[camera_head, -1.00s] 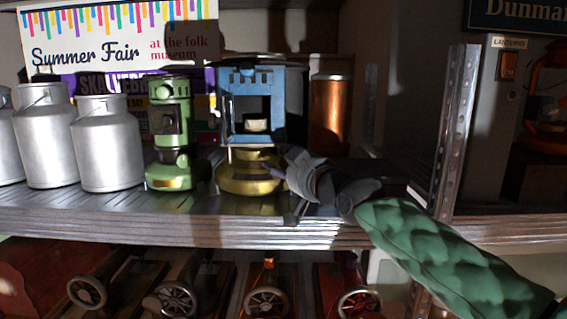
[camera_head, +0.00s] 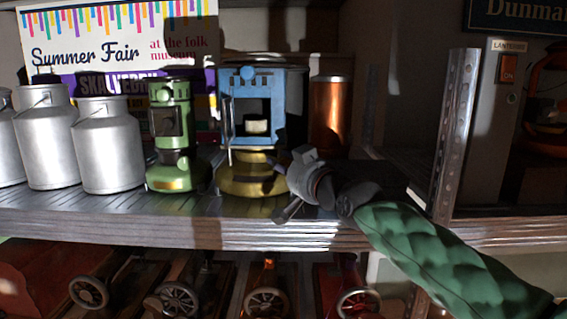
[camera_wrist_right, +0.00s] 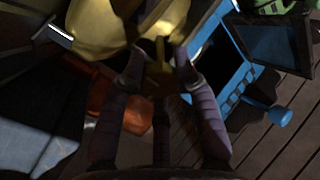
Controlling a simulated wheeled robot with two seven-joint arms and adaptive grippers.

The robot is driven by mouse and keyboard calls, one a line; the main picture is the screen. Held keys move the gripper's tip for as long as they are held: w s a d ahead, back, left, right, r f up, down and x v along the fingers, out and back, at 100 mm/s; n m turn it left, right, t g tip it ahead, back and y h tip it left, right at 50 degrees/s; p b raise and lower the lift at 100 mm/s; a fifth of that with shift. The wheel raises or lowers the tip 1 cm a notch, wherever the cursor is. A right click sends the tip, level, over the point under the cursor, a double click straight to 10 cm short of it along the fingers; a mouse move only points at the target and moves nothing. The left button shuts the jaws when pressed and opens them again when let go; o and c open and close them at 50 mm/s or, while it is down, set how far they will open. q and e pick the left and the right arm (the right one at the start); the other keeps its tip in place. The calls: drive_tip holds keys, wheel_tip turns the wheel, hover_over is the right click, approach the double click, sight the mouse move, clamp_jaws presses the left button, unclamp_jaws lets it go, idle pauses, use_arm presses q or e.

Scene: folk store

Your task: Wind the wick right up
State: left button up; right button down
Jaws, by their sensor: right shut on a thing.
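A blue stove (camera_head: 279,95) with a brass base (camera_head: 236,187) stands on the metal shelf. A pale cylinder (camera_head: 256,124) shows inside its front window; I cannot tell if it is the wick. My right gripper (camera_head: 279,178) is at the right side of the brass base. In the right wrist view, its two fingers (camera_wrist_right: 166,72) are shut on a small brass knob (camera_wrist_right: 158,80) beside the brass base (camera_wrist_right: 97,27). The stove's blue body (camera_wrist_right: 222,62) lies to the right there. The fingers hide part of the knob. My left gripper is not in view.
A green stove (camera_head: 172,128) stands close on the left, with several metal milk churns (camera_head: 107,150) beyond. A copper canister (camera_head: 330,115) is behind my right gripper. A perforated upright (camera_head: 455,135) stands to the right. Toy vehicles fill the shelf below.

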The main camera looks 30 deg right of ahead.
drive_tip(key=shift+w+a+f, duration=0.1)
drive_tip(key=shift+f, duration=0.35)
drive_tip(key=c, duration=0.9)
unclamp_jaws()
drive_tip(key=shift+r, duration=0.1)
drive_tip(key=shift+r, duration=0.1)
drive_tip(key=shift+s+r, duration=0.1)
drive_tip(key=shift+s, duration=0.55)
drive_tip(key=s, duration=1)
drive_tip(key=shift+s, duration=0.4)
